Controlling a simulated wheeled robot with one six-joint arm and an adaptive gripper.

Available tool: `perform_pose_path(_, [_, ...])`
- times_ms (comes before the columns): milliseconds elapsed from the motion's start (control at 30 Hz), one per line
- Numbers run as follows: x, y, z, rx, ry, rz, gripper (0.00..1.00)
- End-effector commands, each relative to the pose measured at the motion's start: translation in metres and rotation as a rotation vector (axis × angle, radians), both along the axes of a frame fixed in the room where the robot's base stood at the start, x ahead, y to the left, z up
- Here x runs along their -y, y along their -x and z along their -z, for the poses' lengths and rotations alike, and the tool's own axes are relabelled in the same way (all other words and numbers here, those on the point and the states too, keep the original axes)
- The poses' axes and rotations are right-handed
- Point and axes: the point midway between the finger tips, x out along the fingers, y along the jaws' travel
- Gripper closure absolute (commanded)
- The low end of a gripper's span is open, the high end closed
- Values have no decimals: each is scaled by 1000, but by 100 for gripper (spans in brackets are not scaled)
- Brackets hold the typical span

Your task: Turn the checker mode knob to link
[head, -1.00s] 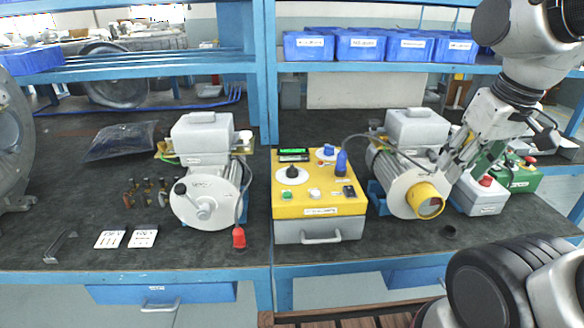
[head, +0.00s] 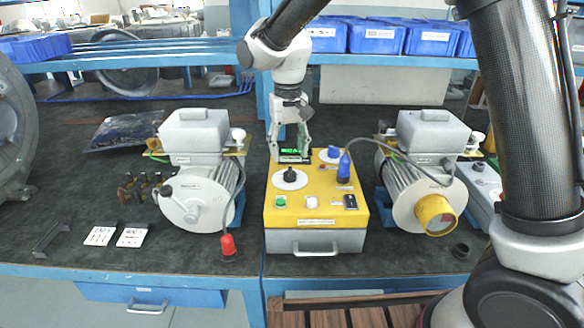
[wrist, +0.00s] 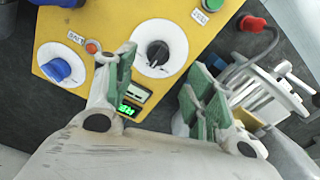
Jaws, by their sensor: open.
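The checker is a yellow-topped box (head: 318,219) with a grey front at the middle of the bench. A black knob (head: 290,175) sits on a white round dial on its top left; it also shows in the wrist view (wrist: 157,53). A blue knob (wrist: 58,70) sits on a smaller white dial beside it. The dial markings are too small to read, so I cannot tell which knob is labelled mode. My gripper (head: 290,154) points down above the back left of the box, open and empty. In the wrist view the black knob lies just beyond the gap between the fingertips (wrist: 163,72), apparently untouched.
A lit green display (wrist: 131,99) is below the fingers. A blue plug with a cable (head: 344,168) stands on the box's right. Grey motor units stand left (head: 197,185) and right (head: 425,170). A red plug (head: 229,246) hangs from the left unit. A shelf with blue bins (head: 376,36) is behind.

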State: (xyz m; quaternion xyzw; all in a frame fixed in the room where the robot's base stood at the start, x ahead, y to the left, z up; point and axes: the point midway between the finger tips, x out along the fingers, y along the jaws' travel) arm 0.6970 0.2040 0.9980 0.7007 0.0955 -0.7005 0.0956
Motion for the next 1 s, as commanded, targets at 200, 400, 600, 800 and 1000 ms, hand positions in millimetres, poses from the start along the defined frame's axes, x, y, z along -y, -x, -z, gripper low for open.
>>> perform_pose_path(200, [2,0,36,-2,3,1,46])
perform_pose_path(400, [2,0,63,-1,1,0,46])
perform_pose_path(600, [2,0,71,0,0,0,46])
perform_pose_path(800, [2,0,70,0,0,0,51])
perform_pose_path(1000, [2,0,70,0,0,-1,88])
